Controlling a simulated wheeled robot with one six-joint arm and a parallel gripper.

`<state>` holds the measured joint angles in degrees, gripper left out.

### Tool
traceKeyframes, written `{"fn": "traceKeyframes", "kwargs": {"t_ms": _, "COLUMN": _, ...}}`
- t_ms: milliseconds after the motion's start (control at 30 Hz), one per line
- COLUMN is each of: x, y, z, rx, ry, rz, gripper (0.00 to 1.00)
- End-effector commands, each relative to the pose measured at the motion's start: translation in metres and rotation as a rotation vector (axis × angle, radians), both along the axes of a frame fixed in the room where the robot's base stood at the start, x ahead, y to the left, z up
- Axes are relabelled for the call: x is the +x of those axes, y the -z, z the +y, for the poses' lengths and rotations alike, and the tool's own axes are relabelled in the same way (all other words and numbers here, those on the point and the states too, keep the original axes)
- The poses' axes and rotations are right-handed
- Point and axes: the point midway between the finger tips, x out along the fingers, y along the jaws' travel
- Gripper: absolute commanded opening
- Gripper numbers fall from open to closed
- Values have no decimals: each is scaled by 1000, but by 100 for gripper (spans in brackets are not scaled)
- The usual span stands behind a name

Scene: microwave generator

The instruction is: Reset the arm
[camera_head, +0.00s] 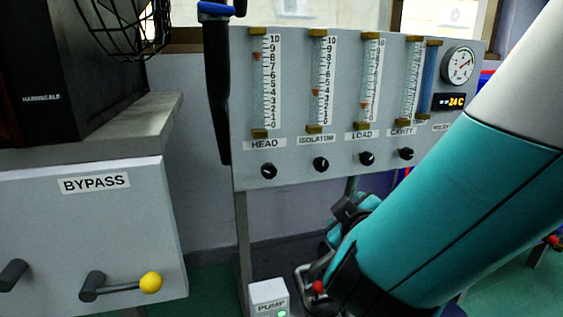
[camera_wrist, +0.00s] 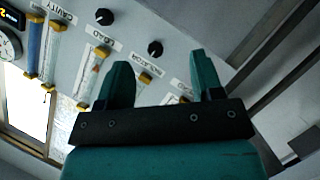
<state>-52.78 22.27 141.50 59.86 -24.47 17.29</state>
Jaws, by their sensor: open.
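My gripper (camera_wrist: 162,75) shows in the wrist view with its two teal fingers spread apart and nothing between them. Beyond the fingers is the grey flowmeter panel (camera_wrist: 140,25), which appears turned over in that view. In the head view my teal and white arm crosses the right side in front of the panel (camera_head: 300,172). I cannot clearly make out the fingertips there, so their distance from the panel is uncertain.
The panel carries several flow tubes, black knobs (camera_head: 321,164) and a round gauge (camera_head: 459,66). A BYPASS box (camera_head: 115,225) with a yellow-tipped lever (camera_head: 151,283) stands at left. A white PUMP box (camera_head: 268,297) with a green light sits low in the middle.

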Motion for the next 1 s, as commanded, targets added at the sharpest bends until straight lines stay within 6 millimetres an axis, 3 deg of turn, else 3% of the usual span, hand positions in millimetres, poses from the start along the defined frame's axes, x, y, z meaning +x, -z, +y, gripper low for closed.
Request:
{"fn": "traceKeyframes", "kwargs": {"t_ms": 33, "x": -4, "y": -5, "z": -27, "rx": 82, "ry": 101, "rz": 115, "gripper": 61}}
{"fn": "traceKeyframes", "kwargs": {"t_ms": 100, "x": -22, "y": 4, "z": -48, "rx": 183, "ry": 194, "rz": 304, "gripper": 61}}
{"fn": "traceKeyframes", "kwargs": {"t_ms": 167, "x": -42, "y": 7, "z": -56, "rx": 264, "ry": 237, "rz": 466, "gripper": 61}}
{"fn": "traceKeyframes", "kwargs": {"t_ms": 367, "x": -122, "y": -17, "z": -44, "rx": 442, "ry": 166, "rz": 910, "gripper": 61}}
{"fn": "traceKeyframes", "kwargs": {"t_ms": 633, "x": -219, "y": -86, "z": -28, "rx": 452, "ry": -153, "rz": 1234, "gripper": 61}}
{"fn": "traceKeyframes", "kwargs": {"t_ms": 1000, "x": -218, "y": -208, "z": -25, "rx": 447, "ry": -150, "rz": 1241, "gripper": 61}}
